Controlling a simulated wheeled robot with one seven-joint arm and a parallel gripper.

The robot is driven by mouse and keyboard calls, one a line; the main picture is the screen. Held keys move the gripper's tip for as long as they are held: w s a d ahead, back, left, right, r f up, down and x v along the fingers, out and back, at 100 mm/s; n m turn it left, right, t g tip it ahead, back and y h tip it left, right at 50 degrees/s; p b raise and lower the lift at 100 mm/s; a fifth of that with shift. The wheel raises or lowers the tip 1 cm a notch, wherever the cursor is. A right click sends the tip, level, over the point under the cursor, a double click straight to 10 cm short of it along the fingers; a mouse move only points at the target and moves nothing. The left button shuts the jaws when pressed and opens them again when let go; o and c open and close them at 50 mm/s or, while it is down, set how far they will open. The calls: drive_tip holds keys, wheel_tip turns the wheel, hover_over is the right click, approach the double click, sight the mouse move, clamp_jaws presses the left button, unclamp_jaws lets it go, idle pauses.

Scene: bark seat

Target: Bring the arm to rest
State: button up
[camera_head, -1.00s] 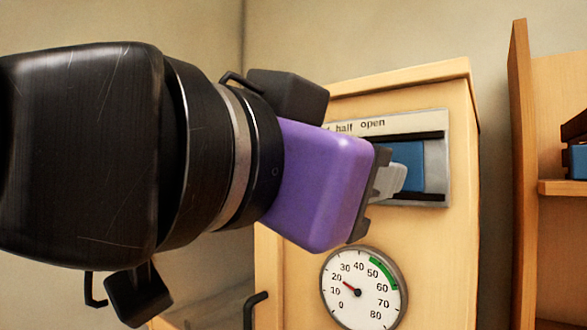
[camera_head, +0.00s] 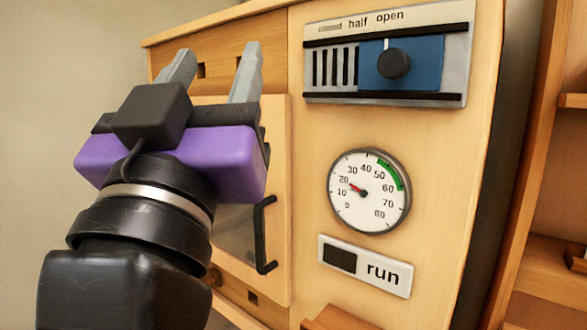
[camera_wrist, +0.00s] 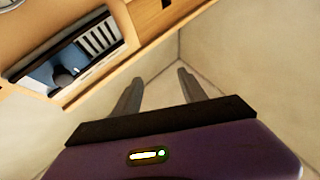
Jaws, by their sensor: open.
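My gripper (camera_head: 212,72) has a purple body and two grey fingers, which are spread apart with nothing between them. In the head view it is at the left, in front of the wooden cabinet's left part, with its fingers pointing up. In the wrist view the fingers (camera_wrist: 158,92) point toward a bare wall corner. The slide vent (camera_head: 388,52) is to the right of my gripper, apart from it. Its blue plate with a black knob covers the right part, and open slots show at the left. The vent also shows in the wrist view (camera_wrist: 100,38).
The wooden cabinet (camera_head: 440,150) carries a "half open" label, a round gauge (camera_head: 369,191) with its needle near 20, and a "run" sign (camera_head: 365,266). A cabinet door with a black handle (camera_head: 265,235) is close beside my gripper. Shelves (camera_head: 550,215) stand at the right.

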wheel_tip(320, 180, down, 15)
drive_tip(key=n+g+y, duration=0.1)
drive_tip(key=n+y, duration=0.6)
drive_tip(key=y, duration=0.2)
drive_tip(key=s+d+f+n+g+y, duration=0.1)
drive_tip(key=s+d+f+g, duration=0.15)
drive_tip(key=f, duration=0.55)
drive_tip(key=s+d+f+n+g+y, duration=0.15)
drive_tip(key=d+f, duration=0.25)
drive_tip(key=f, duration=0.4)
drive_tip(key=s+d+f+m+g+h, duration=0.2)
drive_tip(key=s+d+f+m+h, duration=0.2)
drive_tip(key=s+d+f, duration=0.6)
drive_tip(key=s+d+f+m+g+h+b, duration=0.1)
drive_tip(key=s+d+f+m+g+h, duration=0.2)
drive_tip(key=s+d+f, duration=0.7)
drive_tip(key=s+f+m+h, duration=0.2)
drive_tip(key=s+f+h, duration=0.1)
drive_tip(key=s, duration=0.3)
drive_tip(key=shift+s+d+f+g, duration=0.15)
drive_tip(key=shift+d+f+g, duration=0.15)
drive_tip(key=shift+f, duration=0.15)
drive_tip(key=shift+m, duration=0.25)
